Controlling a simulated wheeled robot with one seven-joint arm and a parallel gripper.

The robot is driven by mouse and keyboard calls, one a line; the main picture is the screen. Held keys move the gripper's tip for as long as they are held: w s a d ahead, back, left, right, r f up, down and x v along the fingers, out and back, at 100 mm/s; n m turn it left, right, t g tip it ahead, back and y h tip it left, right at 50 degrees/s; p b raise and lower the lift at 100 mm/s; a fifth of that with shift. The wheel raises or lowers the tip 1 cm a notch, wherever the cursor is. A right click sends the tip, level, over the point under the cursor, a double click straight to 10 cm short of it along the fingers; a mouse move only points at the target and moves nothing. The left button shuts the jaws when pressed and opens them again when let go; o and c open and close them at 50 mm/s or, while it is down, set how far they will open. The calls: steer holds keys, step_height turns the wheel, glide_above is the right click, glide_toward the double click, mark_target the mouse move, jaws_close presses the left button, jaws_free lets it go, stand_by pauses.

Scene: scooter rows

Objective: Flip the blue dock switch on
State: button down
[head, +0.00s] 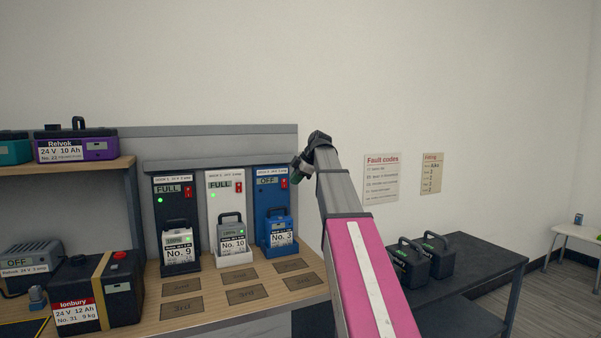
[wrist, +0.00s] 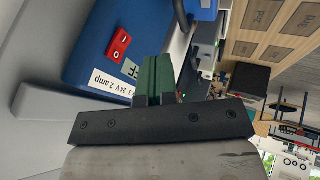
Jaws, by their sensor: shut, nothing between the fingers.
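The blue dock (head: 270,205) is the rightmost of three docks on the back of the bench. Its display reads OFF, and its red rocker switch (head: 285,183) is at the upper right of its face. A blue battery, No. 3 (head: 280,232), sits in it. In the wrist view the blue dock face (wrist: 88,62) lies to the left, with the red switch (wrist: 119,43) and part of the display. My gripper (head: 296,175) is beside the upper right of the blue dock; its green fingers (wrist: 158,76) are shut and empty, apart from the switch in the wrist view.
The black dock (head: 172,215) and white dock (head: 212,205) stand to the left, both reading FULL with green lights. Marked squares on the bench front (head: 245,295) are empty. A dark table (head: 480,260) with two black batteries is at right.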

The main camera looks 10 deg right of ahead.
mark_target(288, 184)
steer(key=w+f, duration=0.1)
steer(key=w+a+f, duration=0.2)
steer(key=w, duration=0.1)
steer(key=shift+w+a, duration=0.1)
steer(key=shift+w, duration=0.5)
steer(key=shift+w+f, duration=0.2)
steer(key=shift+w, duration=0.05)
steer(key=shift+r, duration=0.2)
